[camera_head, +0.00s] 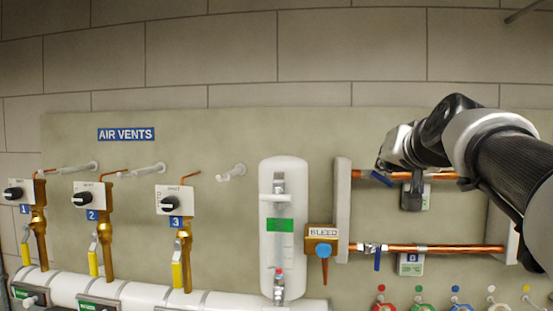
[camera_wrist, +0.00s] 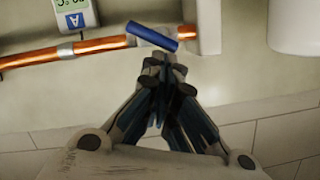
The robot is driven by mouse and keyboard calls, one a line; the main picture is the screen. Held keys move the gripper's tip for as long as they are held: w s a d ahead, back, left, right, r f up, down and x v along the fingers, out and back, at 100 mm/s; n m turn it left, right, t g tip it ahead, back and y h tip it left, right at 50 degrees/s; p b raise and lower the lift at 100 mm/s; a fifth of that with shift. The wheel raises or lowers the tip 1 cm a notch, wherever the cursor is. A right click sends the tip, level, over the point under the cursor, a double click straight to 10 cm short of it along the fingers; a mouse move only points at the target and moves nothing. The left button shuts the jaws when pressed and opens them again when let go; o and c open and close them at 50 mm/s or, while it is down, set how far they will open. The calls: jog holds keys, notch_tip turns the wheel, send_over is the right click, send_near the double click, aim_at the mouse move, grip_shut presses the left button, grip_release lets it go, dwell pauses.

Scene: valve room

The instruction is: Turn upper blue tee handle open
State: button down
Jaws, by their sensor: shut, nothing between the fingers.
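The upper blue tee handle (camera_head: 381,179) sits near the left end of the upper copper pipe (camera_head: 439,175). It slants down to the right in the body camera view. In the wrist view the handle (camera_wrist: 152,38) shows as a blue bar lying at an angle across the pipe (camera_wrist: 60,53). My gripper (camera_head: 385,164) is at the upper pipe by this handle. In the wrist view my gripper (camera_wrist: 162,62) is shut and empty, with its fingertips close to the bar. I cannot tell whether they touch it. The valve body is partly hidden by the fingers.
A lower copper pipe (camera_head: 450,248) carries another blue handle (camera_head: 377,260). A bleed box (camera_head: 322,243) and a white tank (camera_head: 284,180) stand to the left. A grey upright (camera_head: 342,205) borders the pipes. Several coloured knobs line the bottom right.

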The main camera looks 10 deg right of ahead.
jog(key=shift+w+a+f+n+g+h, duration=0.15)
jog(key=shift+a+n+h, duration=0.15)
jog(key=shift+n, duration=0.25)
jog(key=shift+w+a+r+n+g+h, duration=0.15)
jog(key=shift+a+n+h, duration=0.1)
jog(key=shift+n, duration=0.3)
dwell(0.6)
jog(key=shift+a+f+b, duration=0.1)
jog(key=shift+a+b, duration=0.05)
jog(key=shift+b, duration=0.15)
dwell(1.9)
